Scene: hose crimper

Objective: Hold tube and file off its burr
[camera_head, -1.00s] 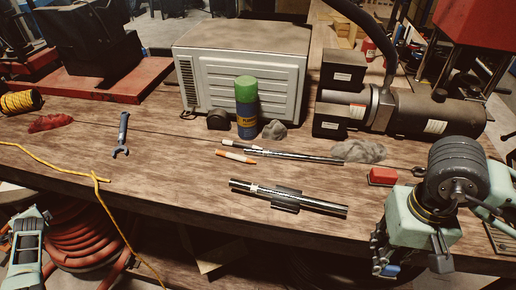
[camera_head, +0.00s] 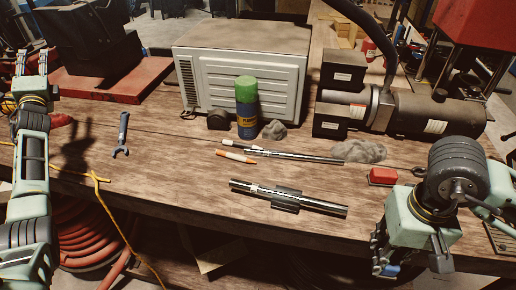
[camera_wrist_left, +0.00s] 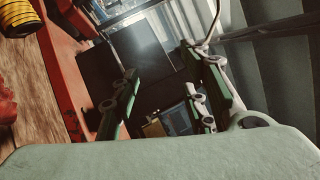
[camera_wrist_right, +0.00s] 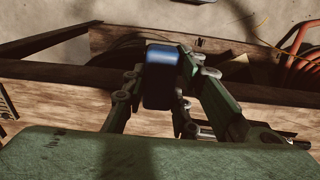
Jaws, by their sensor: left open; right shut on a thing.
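A shiny metal tube (camera_head: 325,206) lies on the workbench near its front edge, with a dark block-like piece around or beside its middle. A second thin rod (camera_head: 300,155) with a white end lies behind it. I cannot tell which one the task means. My left gripper (camera_head: 30,62) is raised over the far left of the bench, open and empty; its spread fingers show in the left wrist view (camera_wrist_left: 165,88). My right gripper (camera_head: 386,262) hangs at the bench's front right, shut on a blue object (camera_wrist_right: 162,75), perhaps a handle.
On the workbench (camera_head: 180,165) lie an orange marker (camera_head: 236,157), a wrench (camera_head: 121,135), a spray can (camera_head: 246,108) and a red block (camera_head: 383,176). A grey cabinet (camera_head: 240,70) and a motor (camera_head: 420,112) stand behind. A yellow cord crosses the left edge.

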